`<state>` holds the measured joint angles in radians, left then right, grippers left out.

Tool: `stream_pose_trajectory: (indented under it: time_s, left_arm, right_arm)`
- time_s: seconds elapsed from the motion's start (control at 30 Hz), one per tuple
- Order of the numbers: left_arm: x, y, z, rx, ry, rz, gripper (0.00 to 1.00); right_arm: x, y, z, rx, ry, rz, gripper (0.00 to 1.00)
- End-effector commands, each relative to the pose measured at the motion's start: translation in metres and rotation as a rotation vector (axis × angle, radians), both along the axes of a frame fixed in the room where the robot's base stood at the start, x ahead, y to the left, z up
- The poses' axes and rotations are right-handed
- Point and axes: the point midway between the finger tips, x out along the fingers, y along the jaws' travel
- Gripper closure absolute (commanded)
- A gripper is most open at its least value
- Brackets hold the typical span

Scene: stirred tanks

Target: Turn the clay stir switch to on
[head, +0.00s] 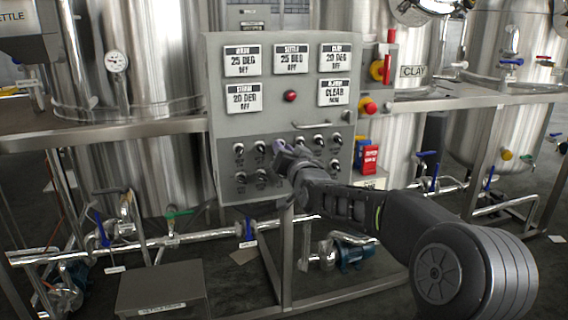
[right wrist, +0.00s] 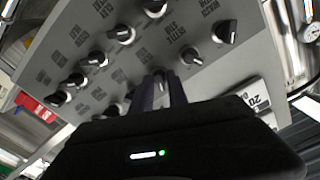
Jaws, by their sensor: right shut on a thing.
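The grey control panel (head: 220,120) faces me with two rows of black switches. My right gripper (head: 281,153) is at the upper row, and its fingers (right wrist: 160,92) are shut on the third switch from the left. That switch fits the clay stir switch's place; it is mostly hidden by the fingers, and its angle cannot be told. The label beside it (right wrist: 145,55) is blurred. My left gripper is not in view.
Neighbouring switches stand close on both sides, such as one left of the gripper (head: 260,147) and one right (head: 319,139). A panel handle (head: 311,126) is above. Red buttons (head: 368,107) and a red-blue box (head: 368,157) are to the right. Steel tanks (head: 165,70) stand behind.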

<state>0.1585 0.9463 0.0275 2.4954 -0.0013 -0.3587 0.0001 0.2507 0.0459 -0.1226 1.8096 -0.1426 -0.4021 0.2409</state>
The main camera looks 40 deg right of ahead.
Motion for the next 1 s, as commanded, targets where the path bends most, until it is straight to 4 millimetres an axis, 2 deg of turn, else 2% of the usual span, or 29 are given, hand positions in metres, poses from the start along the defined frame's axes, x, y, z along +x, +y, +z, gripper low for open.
stream_pose_trajectory:
  time_s: [0.03, 0.2, 0.7, 0.73, 0.87, 1.0]
  left_arm:
    - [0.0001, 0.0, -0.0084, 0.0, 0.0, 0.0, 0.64]
    - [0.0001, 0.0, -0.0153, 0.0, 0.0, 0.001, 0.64]
    - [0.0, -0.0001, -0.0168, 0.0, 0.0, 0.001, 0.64]
    - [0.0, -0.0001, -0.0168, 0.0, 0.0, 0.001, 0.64]
    - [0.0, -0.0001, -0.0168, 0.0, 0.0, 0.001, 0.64]
    - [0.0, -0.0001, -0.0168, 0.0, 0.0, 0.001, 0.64]
  right_arm:
    - [0.0, -0.0001, -0.0034, 0.023, -0.009, 0.0, 1.0]
    - [0.0001, 0.0001, -0.0018, 0.079, -0.028, 0.0, 1.0]
    - [0.0002, -0.0001, 0.0004, 0.104, -0.036, 0.0, 1.0]
    - [0.0002, -0.0001, 0.0004, 0.104, -0.036, 0.0, 0.79]
    - [0.0002, -0.0001, 0.0004, 0.104, -0.036, 0.0, 0.69]
    - [0.0002, -0.0001, 0.0002, 0.104, -0.036, 0.0, 0.69]
